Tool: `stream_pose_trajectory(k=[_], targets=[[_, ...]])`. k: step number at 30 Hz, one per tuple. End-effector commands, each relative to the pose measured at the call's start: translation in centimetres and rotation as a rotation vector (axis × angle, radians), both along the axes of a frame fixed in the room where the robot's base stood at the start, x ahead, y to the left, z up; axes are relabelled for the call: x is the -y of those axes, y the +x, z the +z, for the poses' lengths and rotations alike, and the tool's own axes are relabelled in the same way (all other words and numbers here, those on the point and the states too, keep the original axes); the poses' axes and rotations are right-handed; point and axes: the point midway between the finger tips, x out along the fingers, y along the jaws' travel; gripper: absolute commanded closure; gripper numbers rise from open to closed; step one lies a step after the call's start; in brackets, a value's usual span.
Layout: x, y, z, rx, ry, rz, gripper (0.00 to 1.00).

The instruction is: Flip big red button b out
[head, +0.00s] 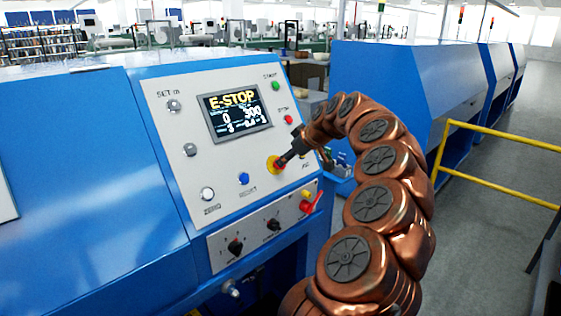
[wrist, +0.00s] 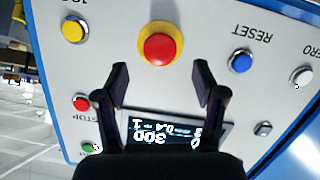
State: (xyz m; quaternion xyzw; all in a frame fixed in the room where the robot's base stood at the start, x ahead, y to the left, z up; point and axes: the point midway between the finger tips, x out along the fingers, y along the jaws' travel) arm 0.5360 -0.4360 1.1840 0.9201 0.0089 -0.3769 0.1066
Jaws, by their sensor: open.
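The big red button (head: 276,167) sits on a yellow ring on the white control panel, below and right of the screen. In the wrist view, the big red button (wrist: 159,49) shows fully as a round red cap, near the top middle. My gripper (head: 287,158) is at the button in the head view and hides part of it. In the wrist view, my gripper (wrist: 161,78) is open and empty. Its two fingers are spread wider than the button, one to each side and lower in the picture. I cannot tell whether they touch the panel.
The screen (head: 236,112) reads E-STOP. Nearby are a blue button (head: 243,179), a yellow button (wrist: 74,30), a small red button (head: 288,119) and a green button (head: 276,86). A red lever (head: 312,204) sticks out lower right. A yellow railing (head: 500,137) stands at the right.

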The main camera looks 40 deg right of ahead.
Motion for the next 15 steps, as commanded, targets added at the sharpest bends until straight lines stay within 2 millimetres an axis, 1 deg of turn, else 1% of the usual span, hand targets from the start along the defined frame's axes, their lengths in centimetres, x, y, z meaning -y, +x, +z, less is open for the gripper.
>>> stream_pose_trajectory(k=[3,9,15], targets=[[0.0,1.3,-0.8,0.0,0.0,0.001,0.3],[0.2,3.2,-2.9,-0.002,0.003,0.001,0.3],[0.3,4.2,-3.9,0.001,-0.001,-0.001,0.3]])
